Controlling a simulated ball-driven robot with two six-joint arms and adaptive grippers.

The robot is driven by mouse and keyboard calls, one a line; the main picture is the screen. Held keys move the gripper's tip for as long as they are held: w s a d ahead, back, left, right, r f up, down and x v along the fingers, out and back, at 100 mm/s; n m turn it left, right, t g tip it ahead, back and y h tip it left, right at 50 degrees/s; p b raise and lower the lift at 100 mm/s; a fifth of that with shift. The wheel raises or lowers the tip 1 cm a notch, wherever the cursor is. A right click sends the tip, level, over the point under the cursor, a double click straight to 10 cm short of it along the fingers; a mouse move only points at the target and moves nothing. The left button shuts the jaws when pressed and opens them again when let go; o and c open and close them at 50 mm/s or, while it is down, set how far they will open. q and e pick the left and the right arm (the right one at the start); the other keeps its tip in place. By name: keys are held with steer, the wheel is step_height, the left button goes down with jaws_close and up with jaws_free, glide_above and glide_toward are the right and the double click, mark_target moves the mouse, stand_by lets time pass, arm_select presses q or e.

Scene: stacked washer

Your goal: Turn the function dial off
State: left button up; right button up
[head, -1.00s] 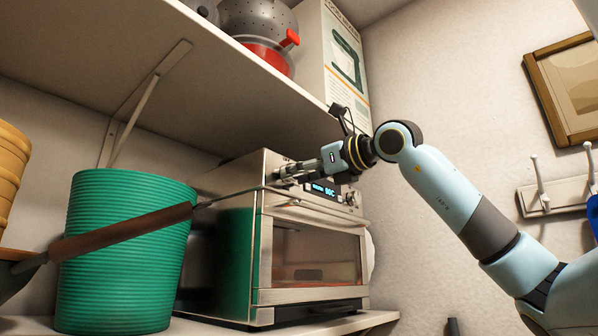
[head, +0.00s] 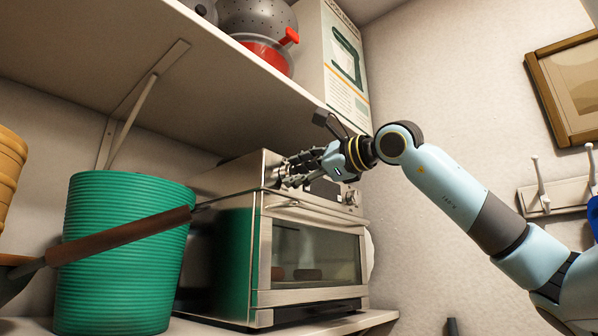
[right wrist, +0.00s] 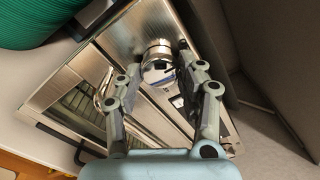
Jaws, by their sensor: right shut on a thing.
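The toaster oven (head: 310,262) stands on the lower shelf, its front facing right and toward me. My right gripper (head: 279,172) is at the upper left of the oven's control panel and hides the dial in the head view. In the right wrist view, the round metal function dial (right wrist: 156,53) sits between the fingertips of my right gripper (right wrist: 160,64). The fingers are shut on the dial, one on each side. No lit digits show on the panel. My left gripper is not in view.
A green ribbed bin (head: 122,255) stands left of the oven, with a wooden-handled tool (head: 125,235) crossing in front of it. An upper shelf (head: 190,70) hangs close above my gripper, holding a colander (head: 255,20) and a box (head: 345,65).

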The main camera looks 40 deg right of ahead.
stand_by(0.4)
steer(key=o, duration=1.2)
steer(key=shift+c, duration=0.2)
step_height(320, 180, up, 10)
